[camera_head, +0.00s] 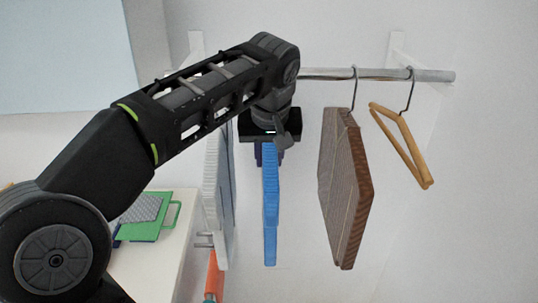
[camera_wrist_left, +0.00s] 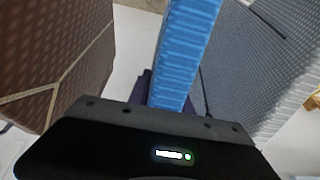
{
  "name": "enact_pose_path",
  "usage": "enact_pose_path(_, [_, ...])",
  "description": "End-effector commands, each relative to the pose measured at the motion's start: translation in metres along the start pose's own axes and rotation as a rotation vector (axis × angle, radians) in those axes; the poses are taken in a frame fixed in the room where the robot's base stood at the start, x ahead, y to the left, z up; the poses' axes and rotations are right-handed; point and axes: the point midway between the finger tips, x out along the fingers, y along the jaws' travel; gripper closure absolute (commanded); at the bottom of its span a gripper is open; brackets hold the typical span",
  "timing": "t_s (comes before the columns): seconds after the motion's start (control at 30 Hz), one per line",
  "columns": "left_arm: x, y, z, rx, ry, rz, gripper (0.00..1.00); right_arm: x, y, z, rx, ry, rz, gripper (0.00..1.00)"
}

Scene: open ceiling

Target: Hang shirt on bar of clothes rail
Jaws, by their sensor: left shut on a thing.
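A blue shirt (camera_head: 270,205) hangs straight down, seen edge-on, below my left gripper (camera_head: 268,150) in the head view. My left gripper is shut on it near its top. The blue shirt also shows in the left wrist view (camera_wrist_left: 185,50), running up from the jaws. The metal bar (camera_head: 435,75) of the clothes rail runs across behind my left arm, which hides part of it. I cannot tell whether a hook of the blue shirt is on the bar. My right gripper is not in view.
A brown garment (camera_head: 345,190) and an empty wooden hanger (camera_head: 400,140) hang from the bar on the right. A pale grey garment (camera_head: 217,195) hangs close on the left. A white table (camera_head: 155,270) at lower left holds a green board (camera_head: 170,215).

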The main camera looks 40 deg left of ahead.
Motion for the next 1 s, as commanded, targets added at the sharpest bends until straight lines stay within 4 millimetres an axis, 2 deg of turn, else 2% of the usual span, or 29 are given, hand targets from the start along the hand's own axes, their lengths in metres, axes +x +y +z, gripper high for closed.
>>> enact_pose_path(0.27, [-0.0004, 0.0, -0.0003, 0.0, 0.002, 0.001, 1.0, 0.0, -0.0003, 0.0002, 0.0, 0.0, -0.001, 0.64])
enact_pose_path(0.3, [-0.0004, 0.0001, -0.0003, 0.0, 0.002, 0.001, 0.72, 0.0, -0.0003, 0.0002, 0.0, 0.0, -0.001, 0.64])
enact_pose_path(0.6, [-0.0001, 0.0, 0.0, 0.0, 0.001, 0.0, 0.49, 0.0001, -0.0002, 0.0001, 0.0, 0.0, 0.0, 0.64])
enact_pose_path(0.87, [-0.0003, -0.0002, -0.0001, 0.0, -0.001, 0.0, 0.49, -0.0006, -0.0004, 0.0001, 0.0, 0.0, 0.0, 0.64])
enact_pose_path(1.0, [-0.0069, -0.001, -0.0035, 0.0, 0.0, 0.0, 0.49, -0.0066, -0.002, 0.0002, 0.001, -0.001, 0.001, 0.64])
